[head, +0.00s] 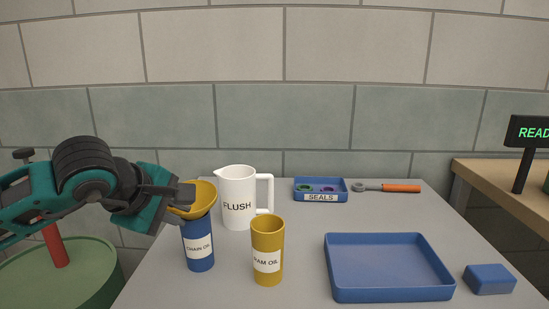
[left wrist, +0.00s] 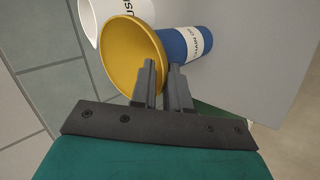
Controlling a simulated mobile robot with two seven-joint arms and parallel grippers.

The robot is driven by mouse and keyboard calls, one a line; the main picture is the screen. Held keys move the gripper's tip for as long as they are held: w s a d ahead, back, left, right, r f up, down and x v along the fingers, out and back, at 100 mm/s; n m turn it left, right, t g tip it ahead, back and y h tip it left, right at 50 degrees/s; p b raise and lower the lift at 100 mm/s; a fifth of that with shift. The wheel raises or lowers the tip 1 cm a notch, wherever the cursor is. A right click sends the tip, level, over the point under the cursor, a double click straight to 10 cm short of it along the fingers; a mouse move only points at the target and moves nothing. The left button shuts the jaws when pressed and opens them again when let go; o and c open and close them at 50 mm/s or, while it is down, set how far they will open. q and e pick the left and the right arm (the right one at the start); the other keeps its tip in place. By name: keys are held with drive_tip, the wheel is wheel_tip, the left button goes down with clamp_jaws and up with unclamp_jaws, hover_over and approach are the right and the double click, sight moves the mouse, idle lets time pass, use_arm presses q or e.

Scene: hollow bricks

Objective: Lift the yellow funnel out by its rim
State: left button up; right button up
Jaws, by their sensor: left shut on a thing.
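The yellow funnel (head: 204,200) is at the top of the blue container labelled CHAIN OIL (head: 198,246). It looks tilted; I cannot tell whether its spout is inside the container or just above it. My left gripper (head: 188,195) comes in from the left and is shut on the near left part of the funnel's rim. In the left wrist view the funnel (left wrist: 128,50) shows its wide mouth beside the gripper fingers (left wrist: 163,72), with the blue container (left wrist: 187,46) behind. My right gripper is not in view.
A white FLUSH jug (head: 238,190) stands close behind the funnel. A mustard oil container (head: 267,245) stands to the right. An empty blue tray (head: 388,294), blue block (head: 489,279), SEALS tray (head: 321,197) and orange-handled tool (head: 400,188) lie further right.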

use_arm(q)
drive_tip(key=shift+f, duration=0.2)
clamp_jaws()
drive_tip(key=shift+r, duration=0.15)
drive_tip(key=shift+r+p, duration=0.4)
drive_tip(key=shift+r, duration=0.1)
drive_tip(key=shift+r+p, duration=2)
drive_tip(key=shift+r, duration=1.95)
